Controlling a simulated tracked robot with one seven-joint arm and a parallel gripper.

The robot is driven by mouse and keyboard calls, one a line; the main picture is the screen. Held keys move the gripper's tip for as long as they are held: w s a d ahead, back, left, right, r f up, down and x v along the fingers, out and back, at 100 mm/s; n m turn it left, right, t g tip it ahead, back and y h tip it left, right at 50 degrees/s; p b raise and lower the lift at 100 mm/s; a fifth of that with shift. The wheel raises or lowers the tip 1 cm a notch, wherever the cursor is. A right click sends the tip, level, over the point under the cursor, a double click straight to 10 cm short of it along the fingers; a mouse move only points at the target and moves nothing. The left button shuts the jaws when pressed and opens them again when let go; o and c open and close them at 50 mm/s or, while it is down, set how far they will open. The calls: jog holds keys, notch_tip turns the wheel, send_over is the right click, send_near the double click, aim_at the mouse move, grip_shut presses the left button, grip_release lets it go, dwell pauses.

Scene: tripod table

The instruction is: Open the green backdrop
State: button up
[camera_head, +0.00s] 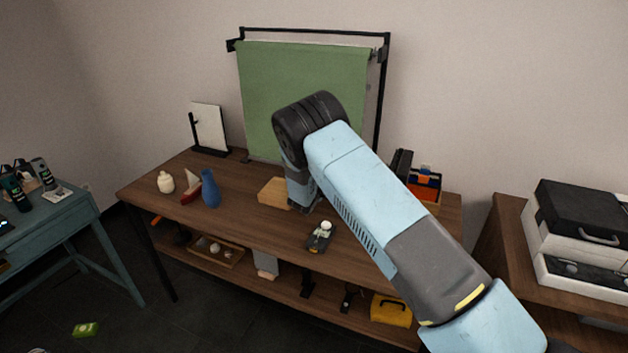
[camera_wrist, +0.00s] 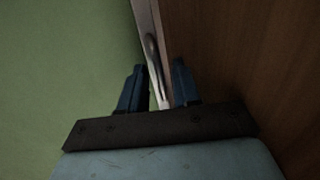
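The green backdrop (camera_head: 262,85) hangs from a black frame (camera_head: 384,95) at the back of the wooden table, its lower edge close to the tabletop. In the wrist view, the green cloth (camera_wrist: 55,65) fills the left side and ends at a pale bottom bar (camera_wrist: 141,20). A grey pull handle (camera_wrist: 152,55) runs along that bar. My gripper (camera_wrist: 158,72) is open, with one blue finger on each side of the handle's line; I cannot tell whether they touch it. In the head view my arm hides the fingers and the backdrop's lower right part.
The wooden table (camera_head: 240,219) holds a blue vase (camera_head: 210,189), a small sailboat (camera_head: 191,188), a cream jar (camera_head: 165,182), a wooden block (camera_head: 272,192) and a dark device (camera_head: 320,236). A white panel on a stand (camera_head: 209,128) is left of the backdrop. An orange-and-blue organizer (camera_head: 424,184) is at right.

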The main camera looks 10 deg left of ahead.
jog(key=v, duration=1.3)
jog(key=shift+s+a, duration=0.1)
jog(key=shift+s, duration=0.25)
